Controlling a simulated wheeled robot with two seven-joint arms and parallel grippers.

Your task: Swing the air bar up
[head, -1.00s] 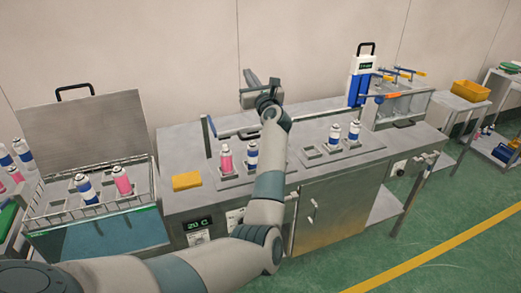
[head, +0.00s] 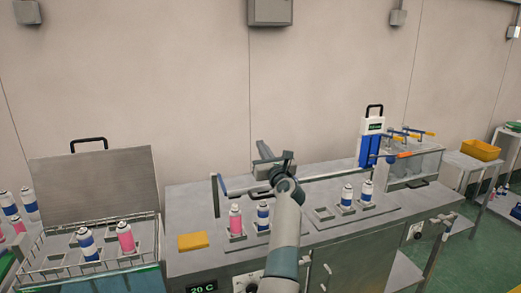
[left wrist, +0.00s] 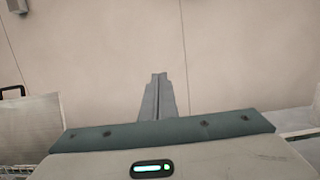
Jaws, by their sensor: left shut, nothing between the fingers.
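A long, thin grey bar (head: 335,173), which looks like the air bar, lies low and nearly level along the back of the steel bench. Its left end is near a short upright post with a blue part (head: 222,187). My left arm hides the middle of the bar. My right gripper is not in view.
Pink and blue cans stand in holders on the bench (head: 340,235), in front of the bar. A yellow block (head: 193,240) lies at the left. A blue-and-white device (head: 371,140) stands at the back right. An open-lidded basin (head: 95,195) is at the far left.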

